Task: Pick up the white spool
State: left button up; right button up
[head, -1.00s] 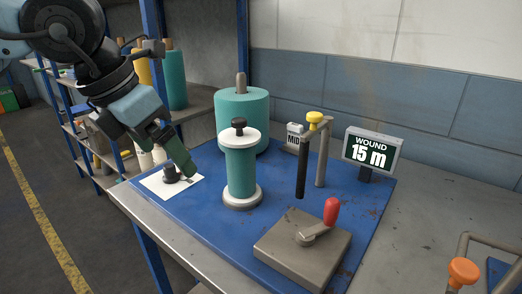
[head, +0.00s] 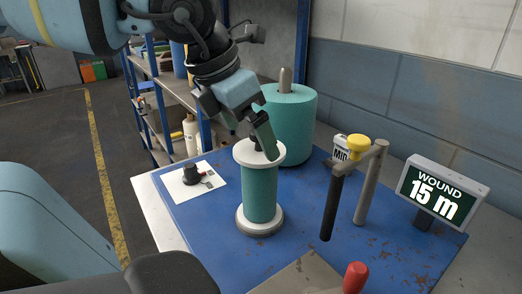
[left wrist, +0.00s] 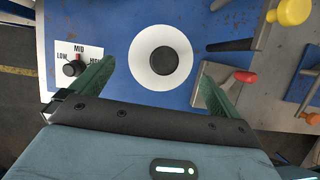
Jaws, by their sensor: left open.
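The white spool (head: 246,153) stands upright on the blue mat, wound with teal cloth between a white top flange and a pale base flange, with a black knob on top. My left gripper (head: 250,131) is open and empty at the spool's top; one green finger overlaps the top flange and knob in the head view. In the left wrist view the spool (left wrist: 141,58) shows end-on, its white flange and dark knob lying just ahead of the gap between the two fingers (left wrist: 153,82). Whether a finger touches the spool, I cannot tell. My right gripper is not in view.
A large teal roll (head: 295,125) stands behind the spool. A dial card (head: 205,192) lies left. A red-handled crank (head: 355,277) is in front.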

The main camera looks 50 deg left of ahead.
aim_at(256, 145)
pick_arm(q)
jog(key=shift+w+f, duration=0.35)
jog(key=shift+f, duration=0.2)
jog(key=shift+x, duration=2.55)
jog(key=shift+s+d, duration=0.1)
jog(key=shift+s, duration=0.05)
jog(key=c, duration=1.2)
jog(key=shift+r, duration=0.1)
